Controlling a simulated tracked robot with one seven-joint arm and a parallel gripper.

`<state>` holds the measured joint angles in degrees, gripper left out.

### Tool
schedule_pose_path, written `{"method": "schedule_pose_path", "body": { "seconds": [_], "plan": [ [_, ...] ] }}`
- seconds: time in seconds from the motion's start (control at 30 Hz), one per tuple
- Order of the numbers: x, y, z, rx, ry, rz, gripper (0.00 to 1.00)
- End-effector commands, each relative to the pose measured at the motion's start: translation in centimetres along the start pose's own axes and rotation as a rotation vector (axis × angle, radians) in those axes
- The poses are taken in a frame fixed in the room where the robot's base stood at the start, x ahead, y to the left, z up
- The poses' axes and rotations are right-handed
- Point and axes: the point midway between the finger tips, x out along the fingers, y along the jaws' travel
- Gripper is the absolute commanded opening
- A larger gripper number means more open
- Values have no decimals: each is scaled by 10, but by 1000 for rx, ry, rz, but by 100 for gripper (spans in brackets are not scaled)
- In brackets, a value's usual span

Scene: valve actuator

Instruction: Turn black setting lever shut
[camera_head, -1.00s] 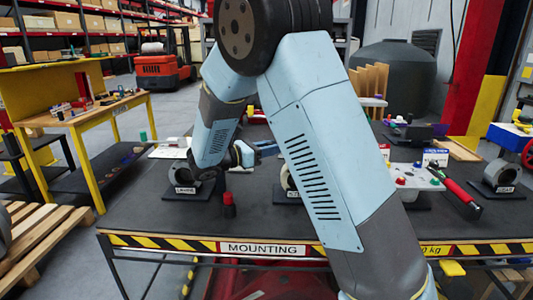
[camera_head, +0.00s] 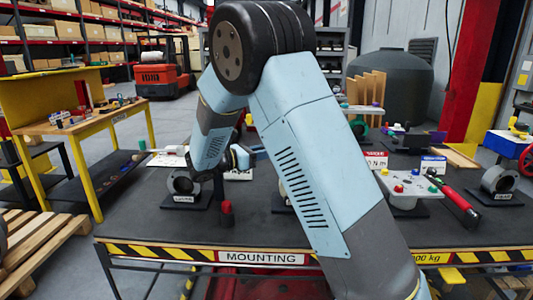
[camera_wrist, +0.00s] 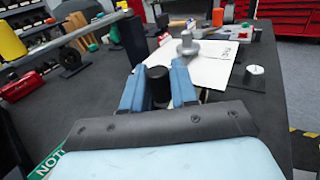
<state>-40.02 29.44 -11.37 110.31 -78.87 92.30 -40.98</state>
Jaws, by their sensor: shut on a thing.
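My gripper (camera_wrist: 158,82) shows in the wrist view as two blue fingers, one on each side of a short, dark, round-topped black piece (camera_wrist: 158,88). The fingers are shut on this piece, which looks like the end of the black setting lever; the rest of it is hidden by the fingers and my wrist. In the head view my gripper (camera_head: 252,155) is low over the middle of the dark table, partly behind my own arm. The held piece cannot be made out there, and the lever's angle cannot be told.
On the dark table (camera_head: 140,222) stand a ring on a base (camera_head: 184,186) at left, a red bottle-like piece (camera_head: 227,212) in front, and a button panel (camera_head: 408,186) at right. Ahead in the wrist view, a grey fitting (camera_wrist: 187,46) stands by a white sheet (camera_wrist: 208,68).

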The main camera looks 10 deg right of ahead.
Motion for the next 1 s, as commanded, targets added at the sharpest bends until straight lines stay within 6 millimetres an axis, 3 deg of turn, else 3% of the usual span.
{"method": "schedule_pose_path", "body": {
  "seconds": [0.13, 0.17, 0.33, 0.67, 0.83, 1.0],
  "plan": [
    [0, 0, 0, 0, 0, 0, 0],
    [0, 0, 0, 0, 0, 0, 29],
    [0, 0, 0, 0, 0, 0, 45],
    [-3, 0, 0, 0, 0, 1, 47],
    [-22, 0, 0, 0, 0, 2, 47],
    [-56, 0, -1, -1, 0, 3, 47]
  ]
}}
